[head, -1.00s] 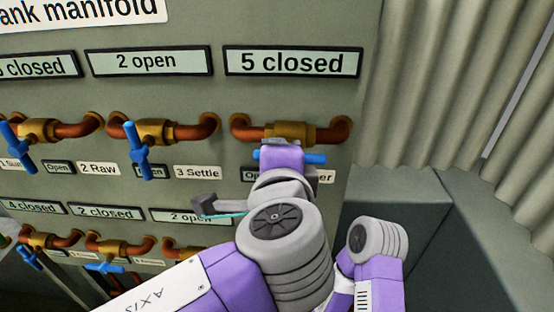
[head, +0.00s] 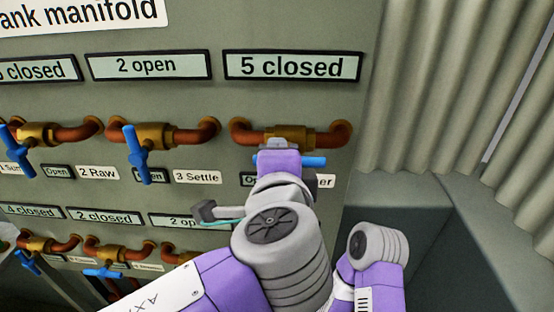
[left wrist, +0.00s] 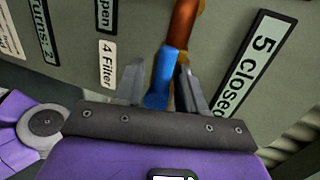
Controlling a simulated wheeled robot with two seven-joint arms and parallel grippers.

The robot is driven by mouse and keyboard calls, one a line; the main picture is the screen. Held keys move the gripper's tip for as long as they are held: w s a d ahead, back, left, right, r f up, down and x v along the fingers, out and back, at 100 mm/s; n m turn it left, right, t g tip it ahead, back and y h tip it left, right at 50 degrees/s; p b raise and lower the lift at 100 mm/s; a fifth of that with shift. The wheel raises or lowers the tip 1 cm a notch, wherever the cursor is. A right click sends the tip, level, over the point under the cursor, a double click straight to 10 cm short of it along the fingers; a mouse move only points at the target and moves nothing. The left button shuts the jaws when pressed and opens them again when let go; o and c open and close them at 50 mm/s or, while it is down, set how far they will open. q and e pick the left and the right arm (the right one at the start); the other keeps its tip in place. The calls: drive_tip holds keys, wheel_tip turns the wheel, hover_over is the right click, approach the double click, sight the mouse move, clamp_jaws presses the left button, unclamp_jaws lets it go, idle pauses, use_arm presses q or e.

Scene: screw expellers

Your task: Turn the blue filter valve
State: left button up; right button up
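The blue filter valve handle (head: 314,161) sits below its brass body (head: 285,137) at the right end of the upper pipe row, under the sign "5 closed" (head: 293,66). My left gripper (left wrist: 160,82) is at this valve, with one finger on each side of the blue handle (left wrist: 160,80). The right-hand finger looks against the handle; I cannot tell whether the other presses on it. The label "4 Filter" (left wrist: 107,64) shows to the left in the left wrist view. In the head view my left wrist covers the fingers and part of the handle. My right gripper is not in view.
Two more blue-handled valves stand left on the upper row, including one above "2 Raw" and "3 Settle" (head: 136,155). A lower valve row (head: 106,250) lies below, partly behind my left arm. A corrugated wall (head: 440,80) is to the right of the panel.

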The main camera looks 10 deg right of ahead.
use_arm(q)
drive_tip(key=p+v, duration=0.1)
drive_tip(key=v, duration=0.6)
drive_tip(key=shift+s, duration=0.3)
drive_tip(key=shift+r, duration=0.1)
